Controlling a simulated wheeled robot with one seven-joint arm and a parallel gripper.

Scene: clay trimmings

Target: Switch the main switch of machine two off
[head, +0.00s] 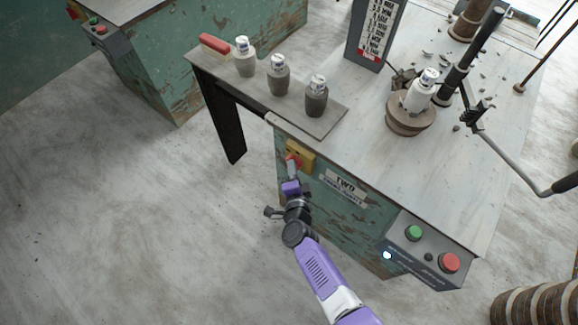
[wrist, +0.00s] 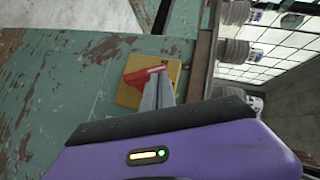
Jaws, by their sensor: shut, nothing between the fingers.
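Machine two (head: 345,215) is a worn green cabinet with a "TWO" plate (head: 345,187) on its front. Its main switch is a red handle on a yellow plate (head: 304,152), high at the front's left end. In the wrist view the yellow plate (wrist: 130,97) and red handle (wrist: 138,76) show beside my fingers. My gripper (head: 292,168) is shut and empty, its fingertips right at the red handle; it also shows in the wrist view (wrist: 160,82). I cannot tell whether they touch. The fingers hide part of the handle and plate.
A control panel (head: 425,258) with green and red buttons and a lit lamp juts out at the front right. A side shelf (head: 265,103) bears several jars and a red-handled brush. Another green machine (head: 165,70) stands back left. The floor at left is clear.

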